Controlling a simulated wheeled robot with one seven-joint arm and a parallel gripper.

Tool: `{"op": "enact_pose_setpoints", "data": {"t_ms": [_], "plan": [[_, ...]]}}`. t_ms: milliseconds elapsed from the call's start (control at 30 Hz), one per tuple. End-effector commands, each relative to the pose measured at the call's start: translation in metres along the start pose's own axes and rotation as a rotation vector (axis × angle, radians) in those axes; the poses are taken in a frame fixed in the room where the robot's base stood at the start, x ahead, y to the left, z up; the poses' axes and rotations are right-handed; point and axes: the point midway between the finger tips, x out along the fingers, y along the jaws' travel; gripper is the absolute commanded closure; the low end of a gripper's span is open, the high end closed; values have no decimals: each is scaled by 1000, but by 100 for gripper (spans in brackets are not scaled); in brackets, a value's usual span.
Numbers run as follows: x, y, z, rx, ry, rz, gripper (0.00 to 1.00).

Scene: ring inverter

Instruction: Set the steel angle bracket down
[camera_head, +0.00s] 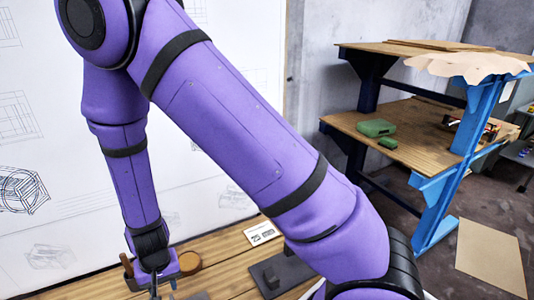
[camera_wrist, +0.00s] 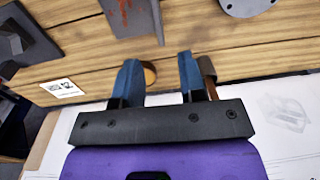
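My gripper (camera_wrist: 159,62) has its two blue fingers well apart, with a clear gap and nothing clamped between them. In the head view, my gripper (camera_head: 157,288) is low at the left, over the wooden bench. A grey piece with reddish marks and a raised edge (camera_wrist: 128,16), which looks like the steel angle bracket, lies on the bench past the fingertips in the wrist view. It appears apart from both fingers, and the picture's top edge cuts it off. In the head view, a grey sliver (camera_head: 198,296) at the bottom edge may be the same piece.
A round grey flange (camera_wrist: 245,5) and a dark block on a plate (camera_wrist: 22,45) flank the piece. A card (camera_wrist: 62,88) lies on the bench (camera_wrist: 75,65). A round wooden item (camera_head: 190,262) is close to my gripper. A white drawing wall (camera_head: 60,130) stands behind the bench.

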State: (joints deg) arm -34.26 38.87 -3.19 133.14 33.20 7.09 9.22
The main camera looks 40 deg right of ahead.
Motion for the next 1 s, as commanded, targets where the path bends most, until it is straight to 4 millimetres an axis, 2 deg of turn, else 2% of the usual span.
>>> {"op": "enact_pose_setpoints", "data": {"t_ms": [33, 100, 267, 467, 600, 767, 1000], "plan": [[-22, 0, -8, -3, 11, -27, 62], [-51, 4, -15, -13, 20, -57, 62], [-114, 16, -26, -42, 47, -115, 62], [-189, 42, -30, -83, 97, -164, 62], [-237, 66, -25, -110, 138, -181, 62], [-286, 96, -12, -140, 193, -185, 62], [-349, 144, 20, -174, 282, -158, 62]]}}
